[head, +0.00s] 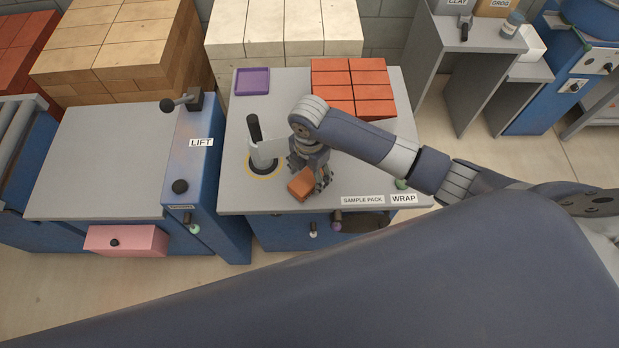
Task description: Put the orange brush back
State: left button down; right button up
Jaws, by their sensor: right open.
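A small orange block-shaped thing (302,185) lies on the grey top of the wrap table (240,190), near its front edge. It could be the orange brush, but no bristles show and its far side is hidden by my gripper. My right gripper (312,178) points down right at it, with its fingers open at its far and right sides. I cannot tell whether the fingers touch it. My left gripper is not in view.
A black-handled post (255,130) stands in a yellow ring just left of my gripper. Behind are a purple tray (252,81) and stacked red bricks (352,87). The lift table (100,160) stands left, with a pink drawer (126,240). The table's front left is clear.

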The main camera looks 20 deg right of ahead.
aim_at(309, 177)
notch_tip(309, 177, up, 8)
jog(key=shift+r+b, duration=0.1)
jog(key=shift+b, duration=0.2)
